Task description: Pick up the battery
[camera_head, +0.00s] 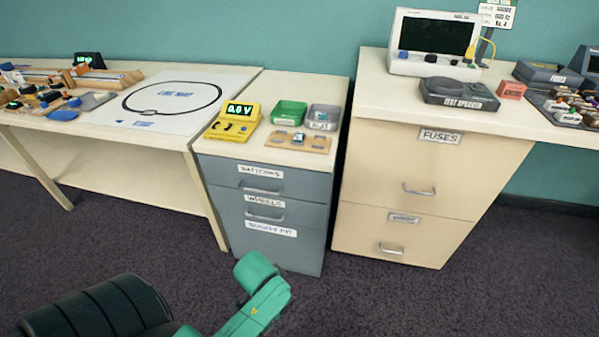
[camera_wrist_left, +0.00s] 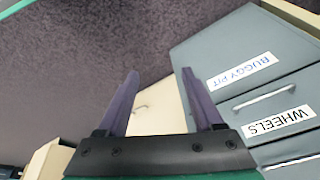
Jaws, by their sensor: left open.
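I cannot single out a battery for certain. A small dark and pale item (camera_head: 298,138) sits on a wooden board (camera_head: 318,143) on top of the grey drawer cabinet (camera_head: 290,205); it is too small to identify. The cabinet's top drawer, which bears a label reading like "BATTERIES" (camera_head: 260,171), is shut. My left gripper (camera_wrist_left: 160,72) is open and empty in the left wrist view. It is in front of the cabinets, with nothing between its fingers. My right gripper is not in view.
A yellow meter (camera_head: 233,121) reading 0.0 V, a green bin (camera_head: 289,112) and a grey bin (camera_head: 323,116) stand on the grey cabinet. A track table (camera_head: 165,105) is left, a cream cabinet (camera_head: 425,170) right.

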